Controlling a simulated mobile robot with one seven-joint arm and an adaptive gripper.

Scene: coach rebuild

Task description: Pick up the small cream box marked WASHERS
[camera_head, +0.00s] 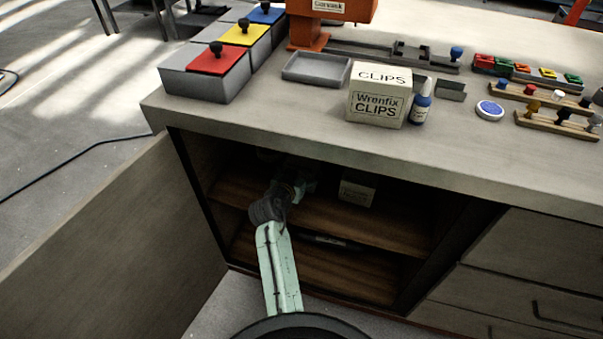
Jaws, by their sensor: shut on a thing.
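A small cream box (357,192) shows in the dark open cabinet under the worktop, at the upper shelf. Its marking is too small and dim to read. My arm reaches into the cabinet from below. My gripper (335,187) is just left of the box, deep in shadow, and is shut on it. The fingers themselves are hardly visible, and I cannot tell whether the box touches the shelf.
The cabinet door (100,240) stands open at the left. The worktop edge (330,150) is close above my arm. A dark flat item (328,240) lies lower in the cabinet.

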